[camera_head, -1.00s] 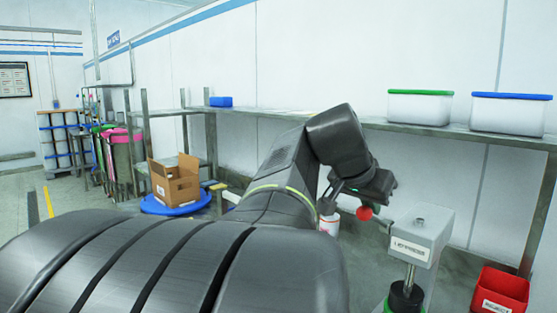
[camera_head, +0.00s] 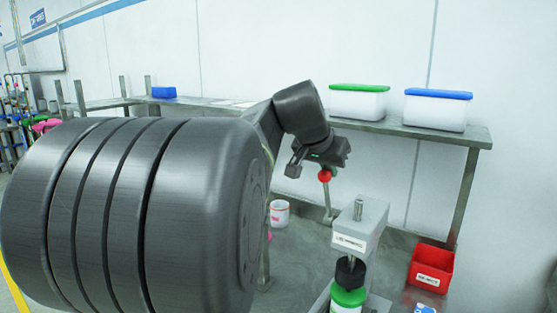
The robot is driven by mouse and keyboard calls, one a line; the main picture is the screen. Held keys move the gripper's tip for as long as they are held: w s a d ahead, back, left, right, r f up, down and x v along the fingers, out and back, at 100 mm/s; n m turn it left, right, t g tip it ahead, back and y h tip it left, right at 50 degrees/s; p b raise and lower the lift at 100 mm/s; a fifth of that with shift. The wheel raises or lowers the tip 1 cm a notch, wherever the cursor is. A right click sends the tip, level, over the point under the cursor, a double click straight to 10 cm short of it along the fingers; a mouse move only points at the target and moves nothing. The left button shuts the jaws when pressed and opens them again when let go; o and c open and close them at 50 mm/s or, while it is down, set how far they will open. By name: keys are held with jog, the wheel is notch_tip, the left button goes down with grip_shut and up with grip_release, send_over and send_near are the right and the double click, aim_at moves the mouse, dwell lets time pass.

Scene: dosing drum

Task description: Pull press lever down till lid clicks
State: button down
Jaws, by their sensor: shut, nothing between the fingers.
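The press (camera_head: 360,225) has a grey head with a label and a metal post. A lever (camera_head: 327,199) with a red knob (camera_head: 324,175) rises steeply at its left side. Under the head, a black ram (camera_head: 350,270) sits at the green lid (camera_head: 348,296) of a container; I cannot tell whether the lid is seated. My gripper (camera_head: 327,161) is shut and empty, directly above the red knob in the picture. Its fingertips are hard to make out, and I cannot tell whether they touch the knob.
A red bin (camera_head: 431,268) stands to the right of the press. A white tub (camera_head: 280,213) stands on the bench to the left. The shelf behind holds white boxes with green (camera_head: 358,88) and blue (camera_head: 438,94) lids. My arm hides much of the left.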

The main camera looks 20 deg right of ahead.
jog(key=shift+w+d+r, duration=0.35)
jog(key=shift+w+d, duration=0.1)
jog(key=shift+d, duration=0.15)
jog(key=shift+r+p, duration=0.1)
jog(key=shift+p, duration=0.2)
jog(key=s+a+r+p, duration=0.1)
jog(key=r+p, duration=0.1)
jog(key=r, duration=0.1)
jog(key=a+r+p, duration=0.1)
jog(key=r+p, duration=0.1)
jog(key=r, duration=0.1)
jog(key=s+a+r+p, duration=0.1)
jog(key=r+p, duration=0.1)
jog(key=r, duration=0.1)
jog(key=shift+s+r, duration=0.25)
jog(key=shift+s, duration=0.05)
jog(key=shift+f, duration=0.1)
